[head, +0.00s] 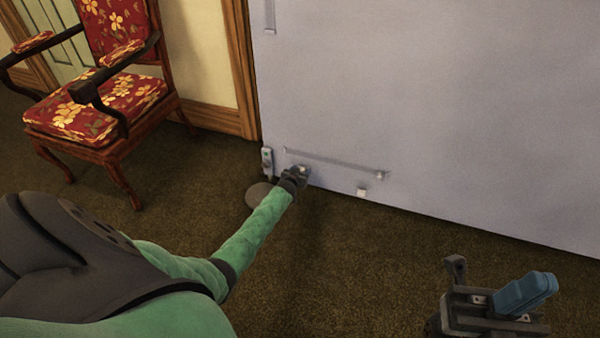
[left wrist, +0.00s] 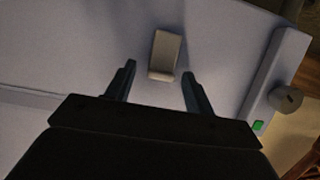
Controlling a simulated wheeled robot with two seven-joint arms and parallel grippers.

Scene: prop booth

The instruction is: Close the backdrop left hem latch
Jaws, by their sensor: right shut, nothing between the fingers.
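The backdrop (head: 430,100) is a pale grey-lavender upright panel. A small pale hem latch (left wrist: 166,52) with a bent lip at its near end shows on the panel in the left wrist view. My left gripper (head: 300,172) is low at the panel's left side. In the left wrist view its two fingers (left wrist: 159,70) are apart, with the latch just ahead between them and no clear contact. In the head view the gripper mostly hides this latch. My right gripper (head: 538,286) is shut and empty at lower right, away from the panel.
Another small pale fitting (head: 361,192) sits on the panel's lower edge, right of my left gripper. A thin bar (head: 335,163) runs along the panel above it. A grey fitting (head: 267,160) stands at the left edge. A red floral armchair (head: 100,100) is at left.

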